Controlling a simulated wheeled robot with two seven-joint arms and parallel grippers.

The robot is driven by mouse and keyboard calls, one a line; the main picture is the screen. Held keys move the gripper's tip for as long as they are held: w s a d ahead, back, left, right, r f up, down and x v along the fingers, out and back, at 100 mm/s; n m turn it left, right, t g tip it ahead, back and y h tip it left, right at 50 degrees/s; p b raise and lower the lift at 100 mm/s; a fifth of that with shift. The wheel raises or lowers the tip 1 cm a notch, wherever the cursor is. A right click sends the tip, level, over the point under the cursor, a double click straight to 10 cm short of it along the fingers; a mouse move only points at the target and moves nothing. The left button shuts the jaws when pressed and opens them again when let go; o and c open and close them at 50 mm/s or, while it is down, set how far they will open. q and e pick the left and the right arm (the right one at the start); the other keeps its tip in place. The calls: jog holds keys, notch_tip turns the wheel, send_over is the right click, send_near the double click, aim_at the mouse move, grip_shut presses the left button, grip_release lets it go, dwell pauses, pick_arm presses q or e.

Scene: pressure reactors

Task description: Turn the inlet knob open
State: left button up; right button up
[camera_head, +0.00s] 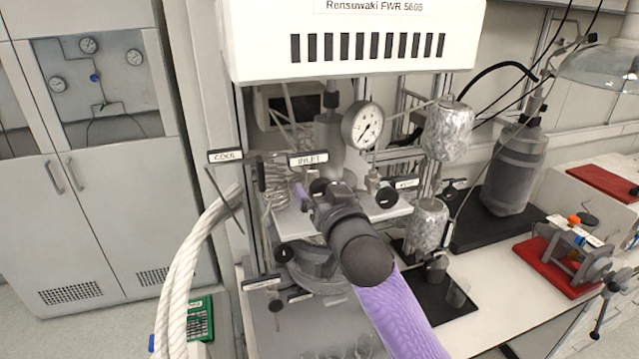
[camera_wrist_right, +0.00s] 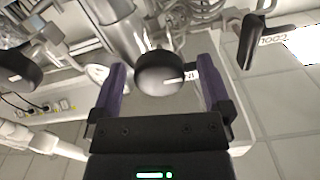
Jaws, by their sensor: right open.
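The inlet knob (camera_wrist_right: 162,74) is round and black with a white mark. In the right wrist view it sits between the two purple fingers of my right gripper (camera_wrist_right: 163,66), with a gap on each side. My right gripper is open. In the head view the INLET label (camera_head: 308,159) hangs on the reactor frame, and my right gripper (camera_head: 311,190) is just below it. My own wrist and fingers mostly hide the knob there. My left gripper is not in view.
The COOL label (camera_head: 225,156) and its black handle (camera_wrist_right: 252,40) are close to one side. Another black knob (camera_head: 387,197) is on the other side. A pressure gauge (camera_head: 362,125) stands above, and foil-wrapped vessels (camera_head: 447,130) are to the right.

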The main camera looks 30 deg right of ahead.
jog(key=shift+w+d, duration=0.2)
jog(key=shift+w, duration=0.15)
jog(key=shift+a, duration=0.1)
jog(key=shift+c, duration=1.4)
jog(key=c, duration=1)
